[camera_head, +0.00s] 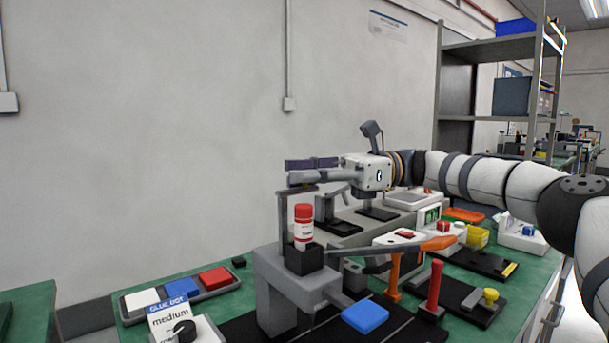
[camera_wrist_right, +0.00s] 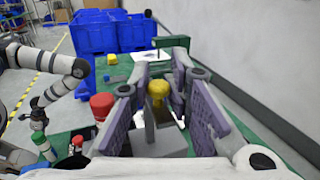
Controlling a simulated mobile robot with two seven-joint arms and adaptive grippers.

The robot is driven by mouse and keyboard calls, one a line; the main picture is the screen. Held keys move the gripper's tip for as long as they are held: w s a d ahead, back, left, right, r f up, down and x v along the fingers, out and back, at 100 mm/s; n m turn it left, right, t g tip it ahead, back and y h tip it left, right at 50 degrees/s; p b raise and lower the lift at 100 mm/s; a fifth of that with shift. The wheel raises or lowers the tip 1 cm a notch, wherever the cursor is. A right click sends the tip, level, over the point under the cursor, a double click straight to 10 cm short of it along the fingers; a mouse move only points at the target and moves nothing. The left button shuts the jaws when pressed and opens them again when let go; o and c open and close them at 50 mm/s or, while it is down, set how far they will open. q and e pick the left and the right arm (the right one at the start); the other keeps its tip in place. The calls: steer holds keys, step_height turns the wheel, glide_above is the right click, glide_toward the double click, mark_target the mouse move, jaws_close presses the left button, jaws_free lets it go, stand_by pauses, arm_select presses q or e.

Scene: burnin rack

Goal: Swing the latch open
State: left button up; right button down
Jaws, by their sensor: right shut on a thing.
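My right gripper (camera_head: 291,170) reaches in from the right, level, just above and behind the red-and-white bottle (camera_head: 303,227). In the right wrist view its purple pads (camera_wrist_right: 162,88) stand on both sides of a yellow knob (camera_wrist_right: 157,89), which I take to be the latch handle. The gripper is shut on it, though the contact is not clear. In the head view the gripper's fingers hide the knob. My left gripper is not in view.
The bottle's dark holder (camera_head: 303,260) sits on a grey fixture (camera_head: 277,285) close by. A tray of coloured blocks (camera_head: 209,295) lies to the left. An orange-handled tool (camera_head: 437,243) and a red post (camera_head: 434,285) stand to the right. A wall is behind.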

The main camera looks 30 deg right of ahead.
steer(key=shift+w, duration=0.1)
stand_by(0.3)
steer(key=c, duration=1.6)
jaws_free()
steer(key=shift+v, duration=3.75)
